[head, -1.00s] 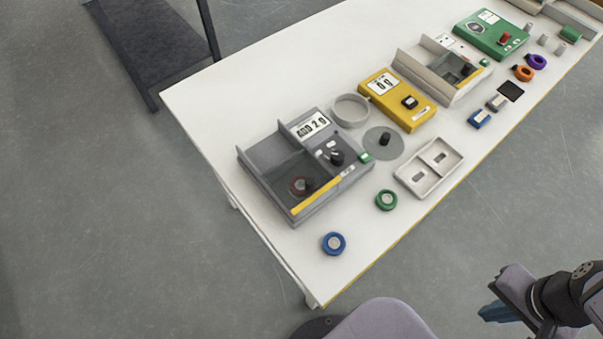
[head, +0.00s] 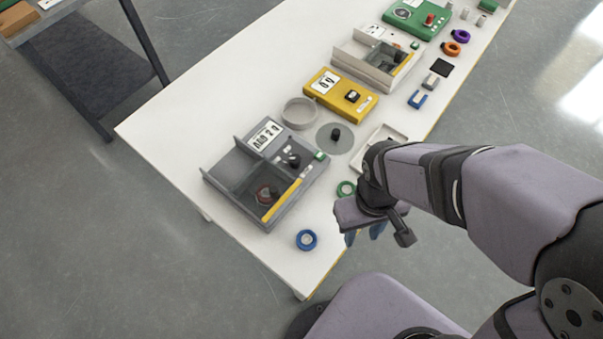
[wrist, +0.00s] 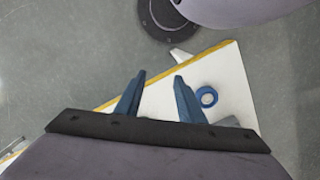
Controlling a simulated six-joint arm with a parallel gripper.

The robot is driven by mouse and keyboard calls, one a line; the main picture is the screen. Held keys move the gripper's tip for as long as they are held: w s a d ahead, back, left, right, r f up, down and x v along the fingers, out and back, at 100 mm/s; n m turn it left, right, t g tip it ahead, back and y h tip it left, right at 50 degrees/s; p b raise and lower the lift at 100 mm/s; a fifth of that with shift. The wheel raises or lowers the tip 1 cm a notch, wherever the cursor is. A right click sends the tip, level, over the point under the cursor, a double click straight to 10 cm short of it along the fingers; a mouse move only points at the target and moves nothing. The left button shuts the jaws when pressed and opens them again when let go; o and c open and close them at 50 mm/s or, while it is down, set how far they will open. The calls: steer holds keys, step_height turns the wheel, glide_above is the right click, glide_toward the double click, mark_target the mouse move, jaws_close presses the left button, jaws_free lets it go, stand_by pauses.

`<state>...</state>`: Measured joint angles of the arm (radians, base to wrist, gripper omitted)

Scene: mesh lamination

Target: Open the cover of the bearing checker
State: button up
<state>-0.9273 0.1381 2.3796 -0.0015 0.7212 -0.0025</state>
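The grey device (head: 213,180) on the near end of the table looks like the bearing checker, though I cannot read a name on it. It has a white display, a dark knob and a tinted see-through cover (head: 250,186) with a yellow strip (head: 281,201) along its edge. The cover appears to lie down over a dark reddish ring. My gripper (head: 364,236) is right of the device, near the table's front edge, apart from it. In the wrist view its blue fingers (wrist: 160,77) are spread with nothing between them. The device's near edge may show behind the right finger.
A blue ring (head: 306,239) lies between device and table corner; it also shows in the wrist view (wrist: 208,97). A green ring (head: 345,189) and a pale tray (head: 385,137) are partly hidden by my arm. A yellow box (head: 335,93) and beige device (head: 352,61) stand farther back.

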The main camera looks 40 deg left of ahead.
mark_target(274, 189)
steer(key=s+a+r+n, duration=0.1)
steer(key=a+r, duration=0.1)
steer(key=a, duration=0.4)
steer(key=s+a+r+n+y+p, duration=0.1)
steer(key=s+a+r+n, duration=0.1)
steer(key=a, duration=0.5)
steer(key=s+a+r+n+t, duration=0.1)
steer(key=a+r, duration=0.3)
steer(key=a, duration=0.3)
steer(key=shift+s+y+p, duration=0.15)
steer(key=shift+y+p, duration=0.15)
steer(key=shift+p, duration=0.1)
steer(key=r, duration=0.1)
steer(key=a+r, duration=0.1)
steer(key=r, duration=0.1)
steer(key=shift+r, duration=0.1)
steer(key=shift+d, duration=0.35)
steer(key=shift+f+p, duration=0.65)
steer(key=shift+f, duration=3.05)
jaws_close()
